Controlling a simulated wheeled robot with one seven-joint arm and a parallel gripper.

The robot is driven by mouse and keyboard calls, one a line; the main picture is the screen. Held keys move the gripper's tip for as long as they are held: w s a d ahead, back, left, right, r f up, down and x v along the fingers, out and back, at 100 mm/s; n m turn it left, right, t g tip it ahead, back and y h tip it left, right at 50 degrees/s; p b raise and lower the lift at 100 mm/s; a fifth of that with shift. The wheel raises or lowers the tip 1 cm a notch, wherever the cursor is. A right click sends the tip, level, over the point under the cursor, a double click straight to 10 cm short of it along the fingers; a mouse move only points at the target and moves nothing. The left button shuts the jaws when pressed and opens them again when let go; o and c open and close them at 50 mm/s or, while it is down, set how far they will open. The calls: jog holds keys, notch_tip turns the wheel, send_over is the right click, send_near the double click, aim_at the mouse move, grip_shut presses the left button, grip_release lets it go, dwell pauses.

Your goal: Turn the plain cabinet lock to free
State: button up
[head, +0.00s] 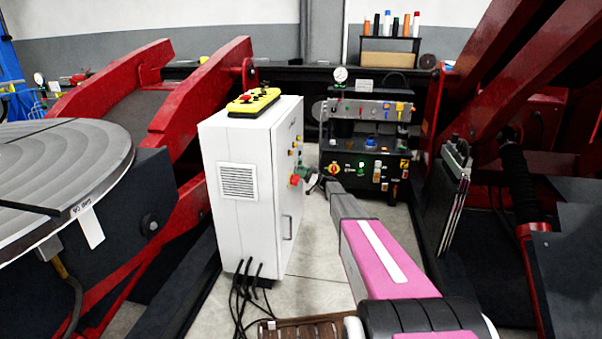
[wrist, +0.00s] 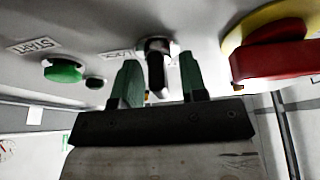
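The white cabinet (head: 240,180) stands left of centre in the head view, its control face turned to the right. In the wrist view, a plain black lock knob (wrist: 157,68) sits on the pale panel, with a small, partly hidden label to its left. My gripper (wrist: 158,66) is open, with one green finger on each side of the knob and a visible gap on both sides. The knob's handle points down the picture between the fingers. In the head view my gripper (head: 315,182) is small at the cabinet's face, and the lock cannot be made out.
A red handle on a yellow plate (wrist: 275,50) is close right of the lock. A green button (wrist: 62,71) marked START and a small dark button (wrist: 95,83) are to its left. A yellow pendant (head: 254,102) lies on the cabinet. A black control stand (head: 365,150) is behind.

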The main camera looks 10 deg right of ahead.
jog(key=v, duration=1)
jog(key=shift+d, duration=0.35)
jog(key=shift+f, duration=0.15)
jog(key=s+a+f+m+g+h, duration=0.1)
jog(key=s+a+m+g+h, duration=0.45)
jog(key=s, duration=0.85)
jog(key=s+a+f+m+g+h, duration=0.15)
jog(key=s+a+h, duration=0.25)
jog(key=s+a, duration=0.75)
jog(key=s+d+m+h, duration=0.2)
jog(key=s+h, duration=0.2)
jog(key=s, duration=0.6)
jog(key=s+d+r+m+h, duration=0.1)
jog(key=s+d+m+h, duration=0.2)
jog(key=s, duration=0.6)
jog(key=s+d+r+m+h, duration=0.1)
jog(key=s+h, duration=0.4)
jog(key=s, duration=0.5)
jog(key=shift+s+d+m, duration=0.3)
jog(key=shift+d+m, duration=0.5)
jog(key=shift+d, duration=0.35)
